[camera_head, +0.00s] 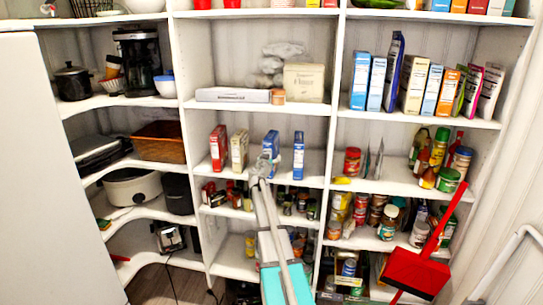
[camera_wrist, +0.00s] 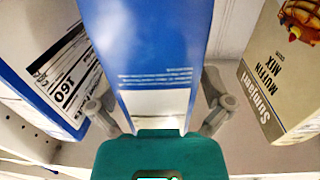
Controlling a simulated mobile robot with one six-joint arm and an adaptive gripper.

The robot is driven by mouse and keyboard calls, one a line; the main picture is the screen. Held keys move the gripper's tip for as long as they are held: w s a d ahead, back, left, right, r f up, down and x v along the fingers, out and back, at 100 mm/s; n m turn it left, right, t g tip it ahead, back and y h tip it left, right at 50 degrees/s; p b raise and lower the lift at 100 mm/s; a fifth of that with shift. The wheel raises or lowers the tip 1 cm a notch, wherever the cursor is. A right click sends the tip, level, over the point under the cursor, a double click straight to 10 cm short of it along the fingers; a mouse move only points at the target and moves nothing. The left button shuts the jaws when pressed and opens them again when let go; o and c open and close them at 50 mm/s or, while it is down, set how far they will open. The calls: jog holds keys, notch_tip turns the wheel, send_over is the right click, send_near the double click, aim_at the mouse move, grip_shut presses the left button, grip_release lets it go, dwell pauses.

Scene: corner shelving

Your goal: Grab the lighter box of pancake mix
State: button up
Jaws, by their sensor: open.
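A blue box (camera_head: 270,144) stands upright on the middle shelf, with my gripper (camera_head: 266,167) in front of it. In the wrist view this blue box (camera_wrist: 150,60) fills the space between the two open fingers of my gripper (camera_wrist: 158,108). One finger is at each side of it, and I cannot tell whether they touch it. A second blue box with a white label (camera_head: 298,155) stands to its right; it shows at the left of the wrist view (camera_wrist: 45,75). I cannot read "pancake" on any box.
A beige muffin mix box (camera_head: 239,149) stands to the left of the blue box; it also shows at the right of the wrist view (camera_wrist: 285,75). A red box (camera_head: 218,148) stands farther left. Jars and cans fill the shelf below. A red dustpan (camera_head: 415,270) is at the lower right.

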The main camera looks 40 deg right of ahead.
aim_at(270, 148)
dwell(0.4)
jog(key=c, duration=1)
jog(key=shift+o, duration=0.2)
jog(key=shift+r, duration=0.2)
notch_tip(270, 148, up, 4)
jog(key=p, duration=0.4)
jog(key=shift+f, duration=0.2)
jog(key=v, duration=1.8)
jog(key=shift+f, duration=0.25)
